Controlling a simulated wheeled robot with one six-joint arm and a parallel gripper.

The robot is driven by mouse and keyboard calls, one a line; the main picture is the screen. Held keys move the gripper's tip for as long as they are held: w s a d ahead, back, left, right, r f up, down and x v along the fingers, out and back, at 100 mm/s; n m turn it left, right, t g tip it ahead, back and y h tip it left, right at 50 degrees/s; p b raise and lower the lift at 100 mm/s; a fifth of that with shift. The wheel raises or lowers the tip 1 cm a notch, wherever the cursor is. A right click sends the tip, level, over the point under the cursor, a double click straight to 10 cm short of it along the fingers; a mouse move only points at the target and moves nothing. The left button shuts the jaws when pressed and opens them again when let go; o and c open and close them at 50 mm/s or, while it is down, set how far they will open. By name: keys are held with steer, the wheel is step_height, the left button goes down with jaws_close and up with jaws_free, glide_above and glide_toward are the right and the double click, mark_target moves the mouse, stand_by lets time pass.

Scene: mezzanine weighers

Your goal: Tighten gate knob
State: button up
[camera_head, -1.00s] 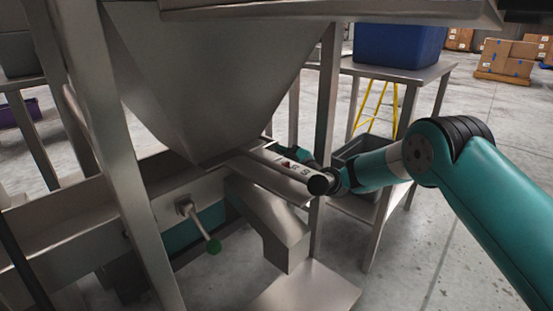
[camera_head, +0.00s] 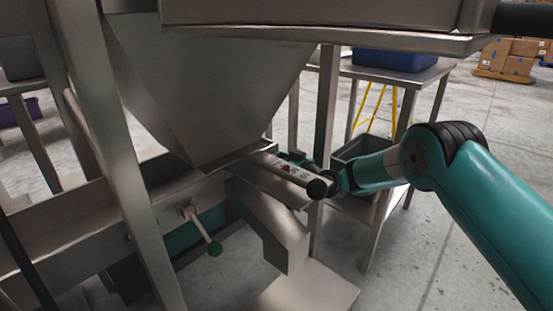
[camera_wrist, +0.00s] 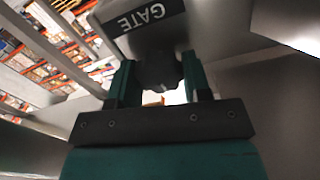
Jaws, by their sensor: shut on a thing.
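The gate knob (camera_wrist: 157,72) is a dark, lobed knob in the wrist view, just below a dark label reading GATE on a grey metal housing (camera_wrist: 205,30). My gripper (camera_wrist: 160,82) has its two teal fingers on either side of the knob and is shut on it. In the head view, my teal arm reaches in from the right to the chute under the steel hopper (camera_head: 205,85). The knob and fingertips are hidden there behind my wrist and the metal parts.
A steel upright (camera_head: 325,130) stands close to my wrist. A steel table (camera_head: 425,75) with a blue bin (camera_head: 395,60) stands behind. Open floor lies at right.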

steer(key=shift+w+d+r+m, duration=0.1)
steer(key=shift+d+m, duration=0.05)
steer(key=shift+m, duration=0.75)
steer(key=o, duration=0.8)
steer(key=shift+o, duration=0.6)
steer(key=p+v, duration=0.3)
steer(key=v, duration=1.4)
steer(key=shift+p, duration=0.35)
steer(key=shift+d, duration=0.15)
